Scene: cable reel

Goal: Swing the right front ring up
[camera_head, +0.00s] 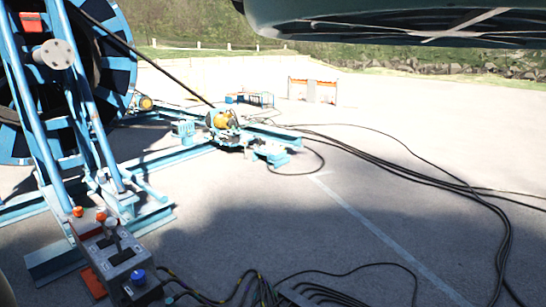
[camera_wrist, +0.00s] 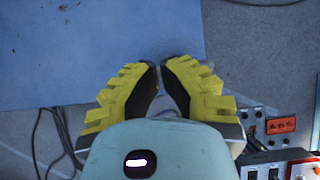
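My gripper (camera_wrist: 159,66) shows in the wrist view with two yellow fingers and black pads. Its tips sit close together with a narrow gap. Nothing is clearly held between them. I cannot pick out the right front ring for certain in either view. In the head view the large blue cable reel (camera_head: 112,60) stands at the left in its light-blue frame (camera_head: 35,125). My gripper cannot be made out there.
A control box (camera_head: 118,262) with levers and a blue knob stands at the lower left. Black cables (camera_head: 430,180) cross the ground at the right. A yellow motor-like unit (camera_head: 221,119) sits on the blue base. Open paving (camera_head: 240,205) lies in the middle.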

